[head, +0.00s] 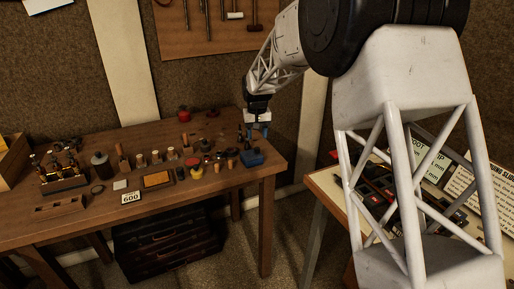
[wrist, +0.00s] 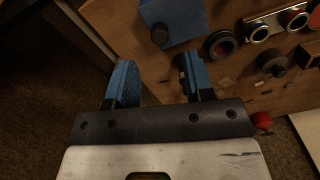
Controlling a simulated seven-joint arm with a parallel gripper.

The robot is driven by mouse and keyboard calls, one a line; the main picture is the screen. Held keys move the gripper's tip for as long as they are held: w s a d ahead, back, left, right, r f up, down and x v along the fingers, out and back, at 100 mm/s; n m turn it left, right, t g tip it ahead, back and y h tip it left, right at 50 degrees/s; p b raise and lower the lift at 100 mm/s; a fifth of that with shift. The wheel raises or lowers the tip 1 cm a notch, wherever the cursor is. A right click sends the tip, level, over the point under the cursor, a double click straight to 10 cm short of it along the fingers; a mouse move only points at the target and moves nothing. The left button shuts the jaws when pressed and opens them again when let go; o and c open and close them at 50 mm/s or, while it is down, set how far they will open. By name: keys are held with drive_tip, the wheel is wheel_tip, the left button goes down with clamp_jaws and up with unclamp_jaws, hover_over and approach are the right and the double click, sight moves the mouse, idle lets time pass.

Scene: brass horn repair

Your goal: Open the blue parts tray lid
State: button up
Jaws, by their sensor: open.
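The blue parts tray (head: 252,158) sits near the right end of the wooden bench. In the wrist view its blue lid (wrist: 182,22) shows at the top, flat and apparently closed, with a dark round knob (wrist: 159,34) near its lower left corner. My gripper (head: 258,131) is above the tray, pointing down. In the wrist view my gripper (wrist: 160,72) has its two blue-padded fingers spread, with nothing between them. The knob lies beyond the fingertips, roughly in line with the gap. The tray's far part is cut off by the frame.
Several small jars and knobs crowd the bench left of the tray, including a dark ring-topped jar (wrist: 220,44) close beside it. A red piece (wrist: 262,120) lies farther off. The bench (head: 268,176) ends just right of the tray. A second table (head: 323,187) stands at right.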

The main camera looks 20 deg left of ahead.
sight(257, 148)
drive_tip(key=shift+f, duration=3.15)
clamp_jaws()
